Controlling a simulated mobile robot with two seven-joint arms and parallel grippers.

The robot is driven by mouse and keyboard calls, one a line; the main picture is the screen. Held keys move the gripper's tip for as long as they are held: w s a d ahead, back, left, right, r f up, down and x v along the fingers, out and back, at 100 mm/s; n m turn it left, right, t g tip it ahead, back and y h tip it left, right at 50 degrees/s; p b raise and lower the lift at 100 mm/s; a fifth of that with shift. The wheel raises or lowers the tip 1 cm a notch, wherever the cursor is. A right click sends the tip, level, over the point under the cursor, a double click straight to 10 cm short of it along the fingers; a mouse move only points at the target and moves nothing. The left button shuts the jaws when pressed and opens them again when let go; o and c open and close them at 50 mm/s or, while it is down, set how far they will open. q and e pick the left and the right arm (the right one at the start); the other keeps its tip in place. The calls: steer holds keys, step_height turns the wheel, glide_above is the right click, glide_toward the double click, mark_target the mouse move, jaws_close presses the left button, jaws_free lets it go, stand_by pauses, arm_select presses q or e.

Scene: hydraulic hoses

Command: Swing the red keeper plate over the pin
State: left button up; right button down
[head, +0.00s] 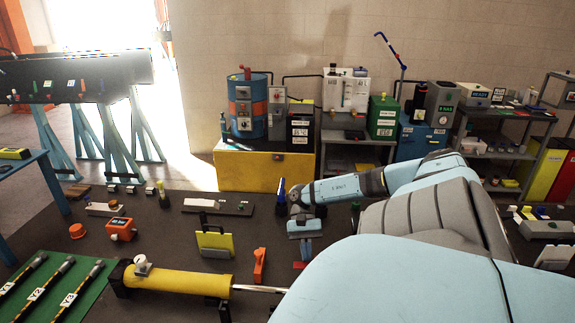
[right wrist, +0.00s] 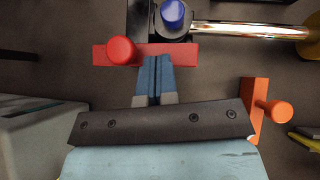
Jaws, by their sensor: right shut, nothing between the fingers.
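The red keeper plate (head: 298,265) lies just beyond the fingertips of my right gripper (head: 306,252), partly hidden. In the right wrist view the red keeper plate (right wrist: 183,53) runs crosswise, with a round red knob (right wrist: 121,50) toward its left end. The blue fingers of my right gripper (right wrist: 155,62) are closed together with nothing between them. Their tips overlap the plate's middle, right of the knob; I cannot tell if they touch. The pin (right wrist: 173,14) has a blue top and stands past the plate, which appears beside it, not over it. My left gripper is not in view.
A chrome rod (right wrist: 250,31) runs right from the pin, out of the yellow cylinder (head: 180,283). An orange piece with a knob (right wrist: 252,105) stands at the right. A yellow plate on a stand (head: 215,243) and a green hose mat (head: 45,290) lie left on the dark bench.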

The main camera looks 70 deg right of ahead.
steer(key=shift+s+a+f+n+g+h, duration=0.15)
steer(key=shift+s+a+n+g, duration=0.1)
steer(key=shift+a+n, duration=0.15)
steer(key=shift+s+a+f+n+g+h, duration=0.1)
steer(key=shift+a+f+n+g+h, duration=0.05)
steer(key=shift+a+n+g, duration=0.15)
steer(key=shift+a, duration=0.2)
steer(key=shift+s+a+r+n, duration=0.15)
steer(key=shift+a+n, duration=0.15)
steer(key=shift+a, duration=0.05)
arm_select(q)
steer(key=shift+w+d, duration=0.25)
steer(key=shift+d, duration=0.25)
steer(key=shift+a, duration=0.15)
arm_select(e)
steer(key=shift+a, duration=0.15)
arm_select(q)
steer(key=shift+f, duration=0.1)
